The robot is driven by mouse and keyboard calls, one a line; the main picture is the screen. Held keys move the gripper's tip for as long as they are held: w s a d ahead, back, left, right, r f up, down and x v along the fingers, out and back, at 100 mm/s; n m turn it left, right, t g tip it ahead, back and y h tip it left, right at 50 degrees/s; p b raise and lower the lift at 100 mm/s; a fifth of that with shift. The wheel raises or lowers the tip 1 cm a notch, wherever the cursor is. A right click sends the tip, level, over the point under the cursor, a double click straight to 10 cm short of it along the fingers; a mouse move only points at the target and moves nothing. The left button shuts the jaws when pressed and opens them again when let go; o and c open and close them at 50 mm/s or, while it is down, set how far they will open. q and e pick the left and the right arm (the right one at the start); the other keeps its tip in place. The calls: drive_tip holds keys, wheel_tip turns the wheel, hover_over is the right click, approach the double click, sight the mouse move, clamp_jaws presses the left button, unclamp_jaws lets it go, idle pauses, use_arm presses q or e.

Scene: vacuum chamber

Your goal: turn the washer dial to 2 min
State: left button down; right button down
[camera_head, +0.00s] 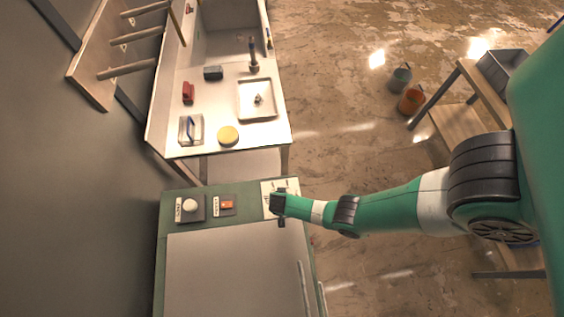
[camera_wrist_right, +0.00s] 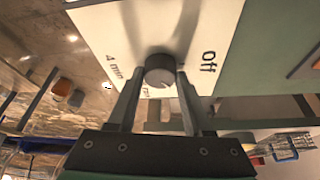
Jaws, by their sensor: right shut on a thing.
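The washer dial (camera_wrist_right: 160,70) is a round dark knob on a white plate (camera_wrist_right: 105,25) in the right wrist view. The plate reads "Off" to the right of the knob and "4 min" to the left. Another label below the knob is mostly hidden by it and my fingers. My right gripper (camera_wrist_right: 158,80) is shut on the dial, one finger on each side. Which label the dial points to I cannot tell. In the head view my right gripper (camera_head: 278,206) covers the dial at the green washer's (camera_head: 172,262) far right corner. My left gripper is not in view.
A white knob (camera_head: 190,206) and an orange switch (camera_head: 227,204) sit on the washer's top left of my gripper. A pale bench with a sink (camera_head: 225,45), tray (camera_head: 257,99) and yellow disc (camera_head: 228,135) stands beyond. Buckets (camera_head: 410,99) stand on the floor to the right.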

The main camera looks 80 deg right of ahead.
drive_tip(key=shift+m, duration=0.4)
drive_tip(key=shift+c, duration=1.6)
unclamp_jaws()
